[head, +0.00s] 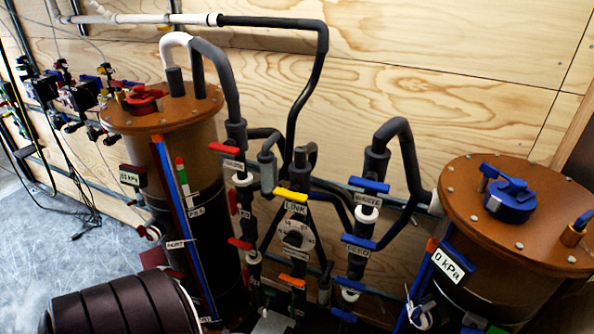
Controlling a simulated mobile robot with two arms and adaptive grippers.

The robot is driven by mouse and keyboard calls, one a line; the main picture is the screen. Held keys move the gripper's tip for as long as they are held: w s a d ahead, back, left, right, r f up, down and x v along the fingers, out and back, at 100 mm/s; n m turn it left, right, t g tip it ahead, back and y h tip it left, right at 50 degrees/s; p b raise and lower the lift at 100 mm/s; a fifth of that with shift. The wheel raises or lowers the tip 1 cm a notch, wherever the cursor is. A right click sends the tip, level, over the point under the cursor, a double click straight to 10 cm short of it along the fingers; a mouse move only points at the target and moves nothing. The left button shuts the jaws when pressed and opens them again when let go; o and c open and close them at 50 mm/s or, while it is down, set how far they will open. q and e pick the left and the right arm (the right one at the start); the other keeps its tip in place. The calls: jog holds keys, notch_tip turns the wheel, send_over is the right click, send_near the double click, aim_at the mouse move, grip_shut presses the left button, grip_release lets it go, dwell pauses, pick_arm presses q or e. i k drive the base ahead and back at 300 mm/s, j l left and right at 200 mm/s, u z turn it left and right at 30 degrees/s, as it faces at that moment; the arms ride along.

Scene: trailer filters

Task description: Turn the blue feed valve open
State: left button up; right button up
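The blue feed valve (359,242) is on an upright dark pipe right of centre in the head view. Its flat blue handle lies crosswise to the pipe. A small white label just below the handle appears to read FEED, but it is blurred. Another blue-handled valve (369,186), labelled WASTE, sits above it on the same pipe run. A third blue handle (343,315) shows lower down, near the bottom edge.
A brown-lidded tank (165,108) with a red knob stands at left. Another (535,205) with a blue knob and a 0 kPa display stands at right. Red, yellow and orange handles crowd the pipes left of the feed valve. Plywood wall (440,110) lies behind.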

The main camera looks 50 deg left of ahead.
aim_at(359, 240)
jog(key=u, duration=1.05)
